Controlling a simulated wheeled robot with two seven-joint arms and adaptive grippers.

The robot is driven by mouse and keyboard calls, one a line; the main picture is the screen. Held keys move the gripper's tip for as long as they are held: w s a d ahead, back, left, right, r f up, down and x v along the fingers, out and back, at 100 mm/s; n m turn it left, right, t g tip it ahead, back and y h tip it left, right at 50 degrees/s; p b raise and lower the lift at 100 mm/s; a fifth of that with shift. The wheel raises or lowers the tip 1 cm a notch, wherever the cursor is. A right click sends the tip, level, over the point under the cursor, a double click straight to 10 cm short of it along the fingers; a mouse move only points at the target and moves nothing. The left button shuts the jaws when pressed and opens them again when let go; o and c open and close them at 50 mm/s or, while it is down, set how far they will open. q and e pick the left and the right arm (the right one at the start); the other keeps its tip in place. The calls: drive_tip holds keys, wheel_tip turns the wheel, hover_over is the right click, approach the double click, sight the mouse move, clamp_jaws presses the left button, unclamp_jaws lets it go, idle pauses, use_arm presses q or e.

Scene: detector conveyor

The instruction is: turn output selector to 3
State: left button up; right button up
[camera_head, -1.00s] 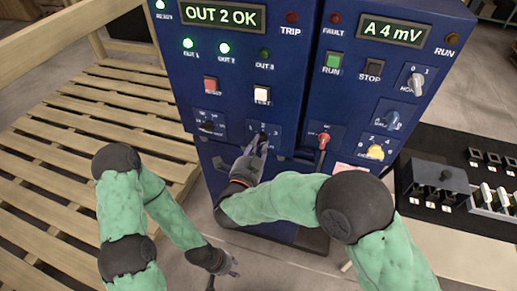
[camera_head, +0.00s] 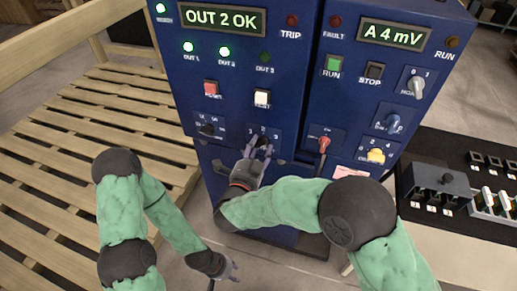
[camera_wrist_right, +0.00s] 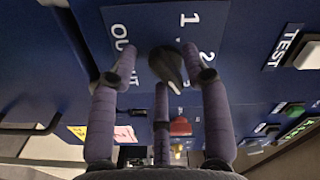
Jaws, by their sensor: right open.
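The output selector is a black knob (camera_head: 262,141) on the lower part of the blue left cabinet. It also shows in the right wrist view (camera_wrist_right: 166,64), with the numbers 1 and 2 beside it; a 3 is not clear there. The white-marked end of the knob points down in that view. My right gripper (camera_head: 258,150) is open at the knob, its fingers spread around it; whether they touch it is unclear. The display (camera_head: 223,19) reads OUT 2 OK, with the OUT 1 and OUT 2 lamps lit green. My left gripper (camera_head: 233,271) hangs low, away from the panel.
A red-handled switch (camera_head: 324,144) stands right of the selector, and another black knob (camera_head: 207,129) left of it. A white button (camera_head: 262,98) is above. A wooden slatted pallet (camera_head: 50,155) lies at the left; a black module tray (camera_head: 440,185) is at the right.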

drive_tip(key=v, duration=1.2)
idle(0.3)
